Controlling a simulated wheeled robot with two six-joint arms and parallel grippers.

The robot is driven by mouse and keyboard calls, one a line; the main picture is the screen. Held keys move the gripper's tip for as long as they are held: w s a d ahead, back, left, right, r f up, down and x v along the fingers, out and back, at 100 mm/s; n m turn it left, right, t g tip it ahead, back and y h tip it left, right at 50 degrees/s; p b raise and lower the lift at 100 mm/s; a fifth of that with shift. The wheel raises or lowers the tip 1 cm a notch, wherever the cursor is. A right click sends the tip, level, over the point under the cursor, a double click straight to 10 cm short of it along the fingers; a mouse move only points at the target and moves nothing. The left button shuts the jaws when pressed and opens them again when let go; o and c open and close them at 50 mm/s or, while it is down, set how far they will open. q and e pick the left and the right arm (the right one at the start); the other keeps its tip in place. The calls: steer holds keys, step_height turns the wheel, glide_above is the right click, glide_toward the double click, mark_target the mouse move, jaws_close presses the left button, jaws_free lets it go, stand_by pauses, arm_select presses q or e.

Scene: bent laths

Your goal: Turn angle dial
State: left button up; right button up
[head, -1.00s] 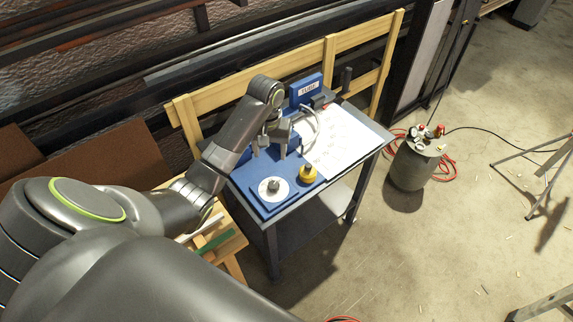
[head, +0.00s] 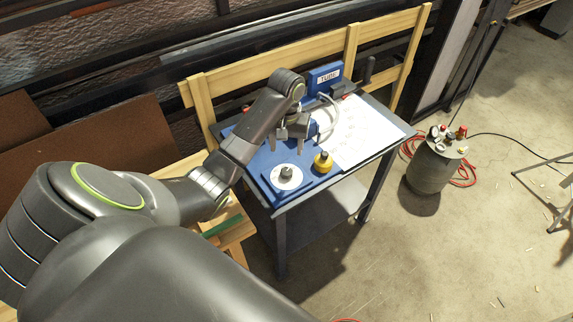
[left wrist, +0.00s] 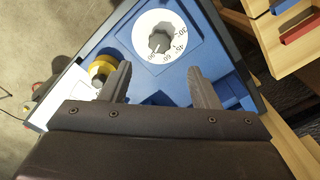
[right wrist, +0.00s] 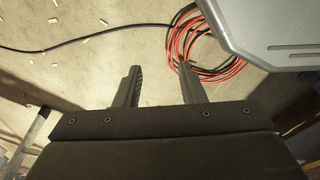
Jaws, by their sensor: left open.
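The angle dial is a white disc (head: 278,182) with a dark grey knob (head: 286,172) in its middle, on a blue panel on the small dark table. In the left wrist view the dial's white face (left wrist: 143,38) shows printed numbers, and its knob (left wrist: 159,41) lies ahead of the fingers. My left gripper (head: 290,150) is open and empty. It hangs above the blue panel, behind the dial in the head view, apart from the knob. My right gripper (right wrist: 157,78) is open and empty over the floor, and it is not seen in the head view.
A yellow knob (head: 323,163) stands right of the dial. A white sheet (head: 360,132) covers the table's right part. A blue block with a label (head: 325,77) stands at the back. A grey tank (head: 434,168) with red hose is on the floor at right.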

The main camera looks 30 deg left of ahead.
arm_select(q)
steer(key=b, duration=0.5)
glide_above(287, 171)
step_height(287, 171, down, 5)
steer(key=shift+s+f, duration=0.1)
steer(key=shift+f, duration=0.05)
step_height(287, 171, down, 2)
steer(key=shift+f+b, duration=0.25)
steer(key=shift+b, duration=0.35)
steer(key=shift+f, duration=1.25)
arm_select(e)
step_height(287, 171, down, 7)
steer(key=s, duration=0.1)
steer(key=shift+s, duration=0.3)
